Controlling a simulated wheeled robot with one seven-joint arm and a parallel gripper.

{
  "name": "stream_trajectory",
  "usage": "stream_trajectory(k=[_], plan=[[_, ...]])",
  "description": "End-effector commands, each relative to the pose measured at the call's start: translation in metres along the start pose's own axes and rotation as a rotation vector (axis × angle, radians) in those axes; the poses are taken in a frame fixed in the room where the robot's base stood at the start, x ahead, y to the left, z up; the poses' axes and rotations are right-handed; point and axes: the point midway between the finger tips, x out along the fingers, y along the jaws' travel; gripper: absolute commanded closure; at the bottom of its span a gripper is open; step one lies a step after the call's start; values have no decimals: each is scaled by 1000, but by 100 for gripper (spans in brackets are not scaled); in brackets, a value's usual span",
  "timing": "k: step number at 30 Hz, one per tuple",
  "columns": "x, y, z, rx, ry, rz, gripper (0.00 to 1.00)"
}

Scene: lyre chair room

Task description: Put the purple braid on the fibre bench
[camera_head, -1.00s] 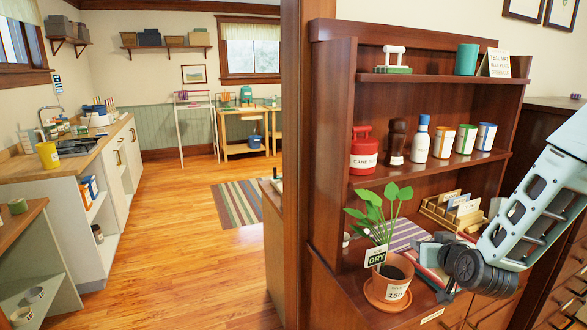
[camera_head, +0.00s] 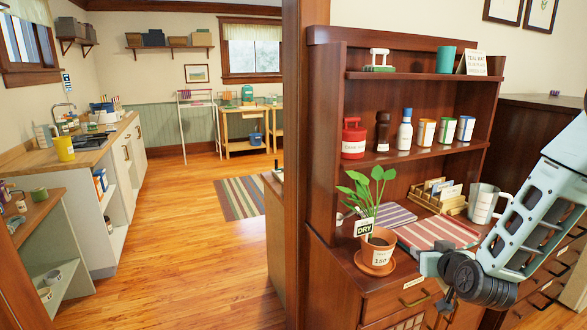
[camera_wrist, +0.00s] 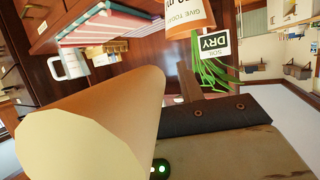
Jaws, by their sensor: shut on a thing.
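My gripper (camera_head: 445,272) is at the lower right in the head view, just in front of the cabinet's counter, its jaws partly hidden by its own dark parts. In the wrist view a large tan tapered cylinder (camera_wrist: 90,130) is very close to the camera. A dark strip with rivets on a mottled tan slab (camera_wrist: 215,118) lies beside it. I cannot name what the jaws hold; no purple shows on it. Small purple strands hang on a white rack (camera_head: 196,93) in the far room. Light wooden benches (camera_head: 240,147) stand beside it; I cannot tell which is the fibre bench.
The dark cabinet (camera_head: 325,150) bears a potted plant (camera_head: 377,252), striped cloths (camera_head: 436,233), a mug (camera_head: 483,203) and canisters. A wooden post (camera_head: 291,120) edges the opening at its left. The floor beyond is clear around a striped rug (camera_head: 238,197). A counter (camera_head: 85,150) runs along the left.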

Motion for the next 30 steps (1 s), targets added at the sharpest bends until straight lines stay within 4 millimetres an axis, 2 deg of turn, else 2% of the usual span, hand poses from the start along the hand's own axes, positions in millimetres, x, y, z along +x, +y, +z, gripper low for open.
stream_trajectory(k=[8,19,24,30], plan=[[1,2,39,-1,-6,0,89],[-9,-1,114,2,-5,-1,89],[-13,-2,128,3,0,0,89],[-13,-1,130,3,1,0,89]])
